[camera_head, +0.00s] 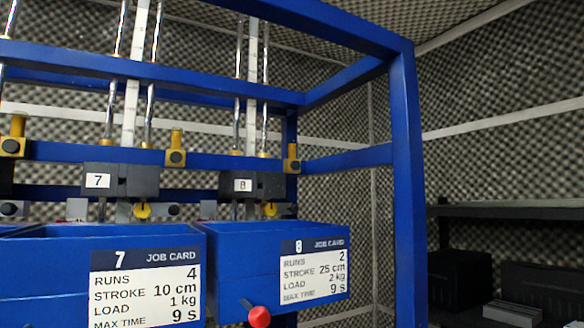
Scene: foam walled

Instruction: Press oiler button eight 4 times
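A similar yellow fitting (176,157) stands between blocks 7 and 8. My gripper is not in view.
Blue boxes carry job card 7 (146,289) and job card 8 (314,269); card 8 reads 2 runs. A red ball knob (259,317) is in front of the boxes. A blue upright (407,200) stands right, before dark shelving (510,211). Foam walls lie behind.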

